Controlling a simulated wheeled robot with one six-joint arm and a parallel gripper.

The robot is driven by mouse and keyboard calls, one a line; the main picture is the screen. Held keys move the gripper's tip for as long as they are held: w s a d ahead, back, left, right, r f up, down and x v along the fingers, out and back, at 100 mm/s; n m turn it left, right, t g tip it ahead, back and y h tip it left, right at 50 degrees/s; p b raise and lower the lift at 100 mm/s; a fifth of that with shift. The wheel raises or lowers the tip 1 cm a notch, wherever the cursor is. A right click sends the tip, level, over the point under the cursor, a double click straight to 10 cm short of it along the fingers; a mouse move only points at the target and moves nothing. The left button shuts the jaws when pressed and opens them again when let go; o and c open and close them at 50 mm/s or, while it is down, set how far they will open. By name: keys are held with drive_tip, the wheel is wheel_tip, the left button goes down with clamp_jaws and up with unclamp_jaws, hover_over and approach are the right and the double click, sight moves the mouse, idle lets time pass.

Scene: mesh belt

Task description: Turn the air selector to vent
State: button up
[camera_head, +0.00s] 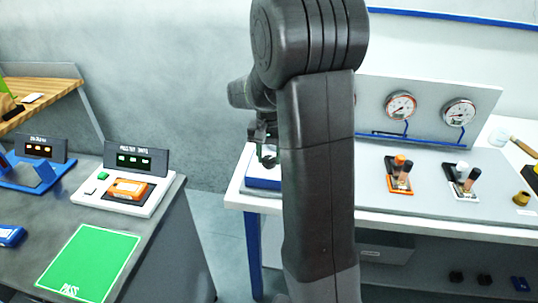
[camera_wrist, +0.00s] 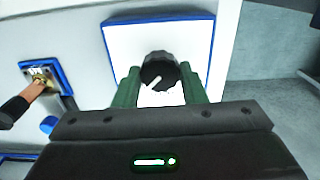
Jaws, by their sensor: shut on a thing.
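The air selector is a round black knob (camera_wrist: 160,68) with a white pointer line, on a white plate with a blue border (camera_wrist: 207,40) in the wrist view. The pointer slants toward the lower left of that picture. My gripper (camera_wrist: 159,86) has its green fingers on either side of the knob and is shut on it. No position labels are readable, and my gripper covers the plate's lower part. In the head view my gripper (camera_head: 266,155) is at the left end of the white bench, partly behind my arm, and the knob cannot be made out.
In the wrist view a brass fitting with a brown handle (camera_wrist: 36,88) lies left of the plate. In the head view, two gauges (camera_head: 401,105) stand on a back panel above two orange-and-black and white-and-black valve pieces (camera_head: 399,175). A grey table with a green mat (camera_head: 88,262) is at left.

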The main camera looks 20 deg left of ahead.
sight(269, 158)
idle(0.4)
drive_tip(key=o, duration=1)
wheel_tip(269, 158, up, 14)
drive_tip(key=shift+f, duration=0.1)
idle(0.3)
wheel_tip(269, 158, down, 14)
drive_tip(key=shift+r, duration=0.1)
idle(0.4)
idle(0.3)
